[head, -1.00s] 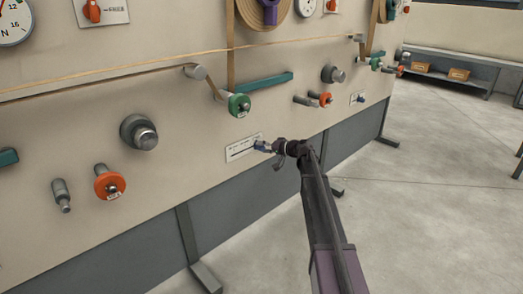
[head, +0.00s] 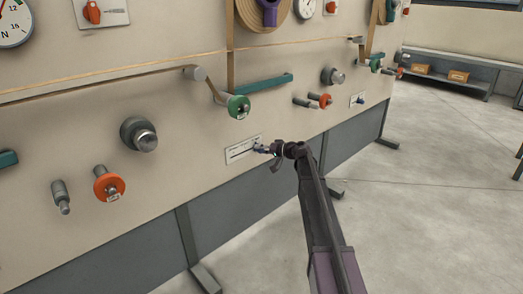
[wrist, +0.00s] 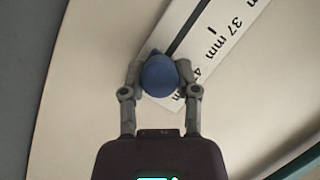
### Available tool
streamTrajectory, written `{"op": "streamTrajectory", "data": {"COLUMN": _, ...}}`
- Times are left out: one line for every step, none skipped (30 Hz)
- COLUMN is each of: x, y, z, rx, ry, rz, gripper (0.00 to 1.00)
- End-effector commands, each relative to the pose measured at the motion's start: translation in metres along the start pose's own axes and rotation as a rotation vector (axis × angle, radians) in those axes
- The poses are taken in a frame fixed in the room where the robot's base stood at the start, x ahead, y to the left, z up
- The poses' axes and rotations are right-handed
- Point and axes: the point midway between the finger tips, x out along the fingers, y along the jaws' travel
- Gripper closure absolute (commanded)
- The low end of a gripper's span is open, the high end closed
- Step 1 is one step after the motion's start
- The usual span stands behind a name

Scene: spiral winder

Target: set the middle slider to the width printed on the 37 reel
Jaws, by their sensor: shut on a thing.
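The middle slider is a white scale plate (head: 240,150) with a dark slot, low on the machine's beige panel. It also shows in the wrist view (wrist: 232,40), with a legible "37 mm" mark and part of another mark starting with 4. My gripper (wrist: 158,68) is shut on the slider's blue knob (wrist: 159,78), one finger on each side. The knob sits near the end of the plate, close to the partly hidden 4-something mark, past 37 mm. In the head view my gripper (head: 270,150) is at the plate's right end. I cannot read any reel's printed width.
A tan reel with a purple hub (head: 269,13) is cut off at the top. A green-ended roller (head: 238,107) is above the slider, and an orange-ended one (head: 109,186) is at left. Another slider plate (head: 357,99) is farther right. The floor at right is clear.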

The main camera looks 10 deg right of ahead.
Motion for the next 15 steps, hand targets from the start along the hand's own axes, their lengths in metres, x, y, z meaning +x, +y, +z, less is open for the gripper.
{"op": "streamTrajectory", "data": {"x": 0.002, "y": -0.004, "z": 0.006, "rx": 0.000, "ry": -0.001, "rz": -0.001, "gripper": 1.00}}
{"op": "streamTrajectory", "data": {"x": 0.003, "y": -0.007, "z": 0.009, "rx": 0.000, "ry": -0.001, "rz": -0.001, "gripper": 1.00}}
{"op": "streamTrajectory", "data": {"x": 0.005, "y": -0.010, "z": 0.013, "rx": 0.000, "ry": -0.002, "rz": -0.002, "gripper": 1.00}}
{"op": "streamTrajectory", "data": {"x": 0.006, "y": -0.013, "z": 0.017, "rx": 0.000, "ry": -0.002, "rz": -0.002, "gripper": 1.00}}
{"op": "streamTrajectory", "data": {"x": 0.008, "y": -0.016, "z": 0.021, "rx": 0.000, "ry": -0.003, "rz": -0.003, "gripper": 1.00}}
{"op": "streamTrajectory", "data": {"x": 0.010, "y": -0.020, "z": 0.026, "rx": 0.000, "ry": -0.003, "rz": -0.003, "gripper": 1.00}}
{"op": "streamTrajectory", "data": {"x": 0.011, "y": -0.023, "z": 0.030, "rx": 0.000, "ry": -0.003, "rz": -0.003, "gripper": 1.00}}
{"op": "streamTrajectory", "data": {"x": 0.013, "y": -0.026, "z": 0.033, "rx": 0.000, "ry": -0.002, "rz": -0.002, "gripper": 1.00}}
{"op": "streamTrajectory", "data": {"x": 0.014, "y": -0.028, "z": 0.036, "rx": 0.000, "ry": -0.002, "rz": -0.002, "gripper": 1.00}}
{"op": "streamTrajectory", "data": {"x": 0.015, "y": -0.030, "z": 0.039, "rx": 0.000, "ry": -0.002, "rz": -0.002, "gripper": 1.00}}
{"op": "streamTrajectory", "data": {"x": 0.017, "y": -0.032, "z": 0.040, "rx": 0.000, "ry": -0.002, "rz": -0.002, "gripper": 1.00}}
{"op": "streamTrajectory", "data": {"x": 0.018, "y": -0.033, "z": 0.042, "rx": 0.000, "ry": -0.002, "rz": -0.002, "gripper": 1.00}}
{"op": "streamTrajectory", "data": {"x": 0.018, "y": -0.034, "z": 0.043, "rx": 0.000, "ry": -0.002, "rz": -0.002, "gripper": 1.00}}
{"op": "streamTrajectory", "data": {"x": 0.018, "y": -0.034, "z": 0.043, "rx": 0.000, "ry": -0.002, "rz": -0.002, "gripper": 1.00}}
{"op": "streamTrajectory", "data": {"x": 0.019, "y": -0.034, "z": 0.043, "rx": 0.000, "ry": -0.002, "rz": -0.002, "gripper": 1.00}}
